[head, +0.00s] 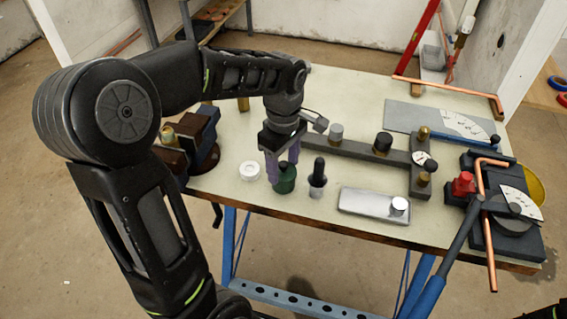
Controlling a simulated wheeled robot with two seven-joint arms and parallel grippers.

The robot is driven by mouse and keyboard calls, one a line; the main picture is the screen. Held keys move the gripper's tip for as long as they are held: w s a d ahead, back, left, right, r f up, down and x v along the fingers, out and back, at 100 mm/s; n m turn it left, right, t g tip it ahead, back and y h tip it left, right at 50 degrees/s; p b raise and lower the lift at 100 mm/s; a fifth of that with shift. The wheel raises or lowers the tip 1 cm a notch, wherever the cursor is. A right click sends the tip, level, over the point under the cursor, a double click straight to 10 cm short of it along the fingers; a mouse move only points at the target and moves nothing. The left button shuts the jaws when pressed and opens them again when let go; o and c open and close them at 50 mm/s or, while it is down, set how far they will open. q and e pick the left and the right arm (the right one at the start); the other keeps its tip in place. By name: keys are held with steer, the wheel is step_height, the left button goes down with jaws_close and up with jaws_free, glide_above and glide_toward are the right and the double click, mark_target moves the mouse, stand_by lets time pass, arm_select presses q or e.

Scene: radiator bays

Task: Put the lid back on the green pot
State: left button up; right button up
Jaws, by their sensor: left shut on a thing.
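The green pot (285,184) stands near the front edge of the bench, left of centre. A small dark lid (283,166) shows between the purple fingertips of my left gripper (282,168), right at the pot's top. My left gripper points down and is shut on this lid. I cannot tell whether the lid rests on the rim or is slightly above it, since the fingers partly hide it. My right gripper is not in view.
A white ring (249,172) lies left of the pot, and a dark pointed tool (318,175) stands close on its right. A vise (193,138) is at the left, and a pipe bender (505,215) at the right.

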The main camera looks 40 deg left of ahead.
arm_select(q)
steer(key=o, duration=1.4)
steer(key=shift+o, duration=0.4)
steer(key=o, duration=0.3)
steer(key=shift+r, duration=0.15)
steer(key=shift+r+p, duration=2.7)
steer(key=shift+r, duration=0.7)
